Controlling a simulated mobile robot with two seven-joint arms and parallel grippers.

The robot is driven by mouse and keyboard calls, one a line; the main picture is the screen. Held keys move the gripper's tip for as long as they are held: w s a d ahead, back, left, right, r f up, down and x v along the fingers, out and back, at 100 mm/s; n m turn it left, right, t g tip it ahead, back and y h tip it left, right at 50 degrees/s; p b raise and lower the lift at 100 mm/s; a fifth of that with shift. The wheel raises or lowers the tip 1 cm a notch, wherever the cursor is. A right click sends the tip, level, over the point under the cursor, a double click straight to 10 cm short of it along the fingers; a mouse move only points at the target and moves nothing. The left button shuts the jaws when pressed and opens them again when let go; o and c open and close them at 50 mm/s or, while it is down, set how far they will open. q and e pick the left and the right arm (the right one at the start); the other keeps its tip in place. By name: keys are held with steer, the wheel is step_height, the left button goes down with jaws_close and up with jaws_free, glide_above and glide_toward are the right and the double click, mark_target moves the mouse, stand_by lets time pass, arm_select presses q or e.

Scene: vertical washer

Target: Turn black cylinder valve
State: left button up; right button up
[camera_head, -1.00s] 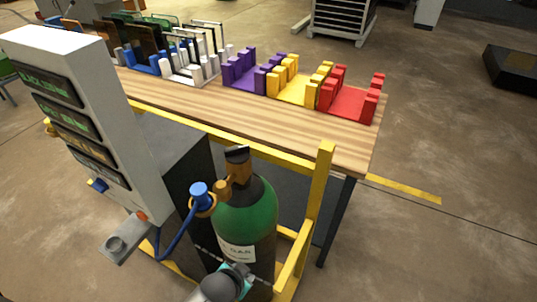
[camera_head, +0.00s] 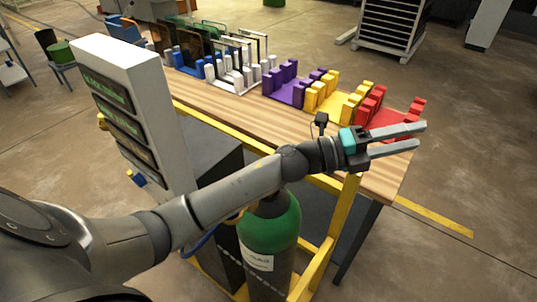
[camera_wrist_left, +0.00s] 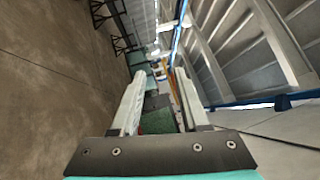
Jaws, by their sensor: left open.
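The green gas cylinder (camera_head: 270,228) stands upright in a yellow frame (camera_head: 327,255) and carries a white label. Its black valve is hidden behind my left arm, which crosses over the cylinder's top. My left gripper (camera_head: 421,136) is to the right of and above the cylinder, over the table's right end. Its two fingers are spread and empty. In the left wrist view the open fingers (camera_wrist_left: 160,80) point out into the room, and the valve cannot be made out. My right gripper is not in view.
A white panel with dark displays (camera_head: 125,115) stands left of the cylinder. Purple (camera_head: 290,93), yellow (camera_head: 335,105) and red (camera_head: 378,118) racks sit on the wooden table (camera_head: 215,97) behind. The floor at the right is clear.

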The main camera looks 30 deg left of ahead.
arm_select(q)
steer(key=s+a+f+m+g+y+p, duration=0.15)
steer(key=s+m+g+y, duration=0.25)
steer(key=m+g, duration=0.9)
steer(key=a+r+m+y, duration=0.25)
steer(key=a+y, duration=0.95)
steer(key=a, duration=1.2)
steer(key=shift+t, duration=0.4)
steer(key=f, duration=0.5)
steer(key=f+p, duration=0.1)
steer(key=f, duration=0.4)
steer(key=f+p, duration=0.1)
steer(key=f, duration=0.4)
steer(key=shift+s+f, duration=0.15)
steer(key=shift+s, duration=0.25)
jaws_close()
